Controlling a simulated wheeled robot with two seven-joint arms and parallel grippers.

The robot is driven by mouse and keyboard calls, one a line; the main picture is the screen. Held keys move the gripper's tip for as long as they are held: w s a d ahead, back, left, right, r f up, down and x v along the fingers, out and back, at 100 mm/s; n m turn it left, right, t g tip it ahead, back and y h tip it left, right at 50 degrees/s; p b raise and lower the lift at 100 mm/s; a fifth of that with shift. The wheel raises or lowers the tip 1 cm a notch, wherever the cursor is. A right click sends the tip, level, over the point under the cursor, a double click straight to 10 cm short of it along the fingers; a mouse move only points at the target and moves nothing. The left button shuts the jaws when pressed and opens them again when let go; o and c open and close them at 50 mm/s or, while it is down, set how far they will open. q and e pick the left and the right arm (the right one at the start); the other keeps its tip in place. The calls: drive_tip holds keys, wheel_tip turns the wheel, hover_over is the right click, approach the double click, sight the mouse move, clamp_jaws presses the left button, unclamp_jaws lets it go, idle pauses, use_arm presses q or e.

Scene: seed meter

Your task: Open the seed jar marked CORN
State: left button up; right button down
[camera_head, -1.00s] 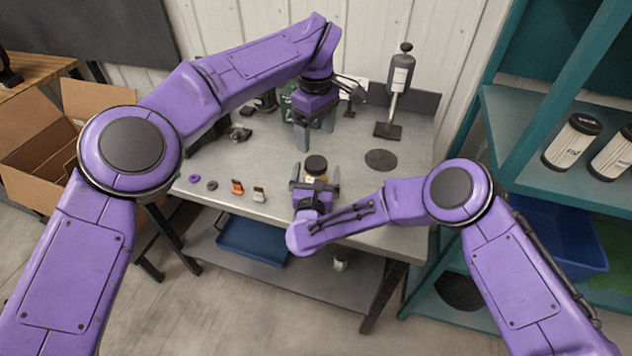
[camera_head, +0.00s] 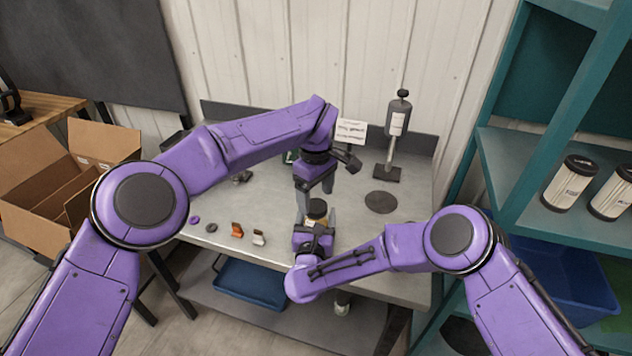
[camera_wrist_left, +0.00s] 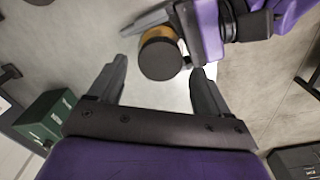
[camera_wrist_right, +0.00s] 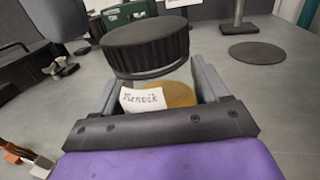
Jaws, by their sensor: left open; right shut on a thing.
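A jar with a ribbed black lid (camera_head: 317,208) and amber contents stands upright near the bench's front edge. My right gripper (camera_head: 314,226) is shut on its body, below the lid. In the right wrist view the lid (camera_wrist_right: 146,45) is clear above the fingers, and a white label (camera_wrist_right: 142,101) has a handwritten word like "Renvik"; I cannot read CORN on it. My left gripper (camera_head: 315,184) is open, pointing down just above the jar. In the left wrist view the lid (camera_wrist_left: 160,58) lies between and slightly beyond the open fingertips (camera_wrist_left: 160,68), not gripped.
A black-topped dispenser (camera_head: 397,125) on a stand and a dark round pad (camera_head: 381,202) are right of the jar. Small orange (camera_head: 237,230) and white (camera_head: 259,238) pieces lie at the front left. A green case (camera_wrist_left: 45,118) is behind. A white sign (camera_head: 351,132) stands at the back.

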use_arm(q)
drive_tip(key=shift+f, duration=1.2)
drive_tip(key=c, duration=1.1)
drive_tip(key=shift+o, duration=0.2)
drive_tip(key=n, duration=0.6)
drive_tip(key=shift+n, duration=0.3)
drive_tip(key=n, duration=1.1)
drive_tip(key=shift+n, duration=0.4)
drive_tip(key=n, duration=0.6)
drive_tip(key=shift+r, duration=0.1)
drive_tip(key=n, duration=1.4)
drive_tip(key=shift+n, duration=0.4)
drive_tip(key=n, duration=0.4)
drive_tip(key=shift+r, duration=0.2)
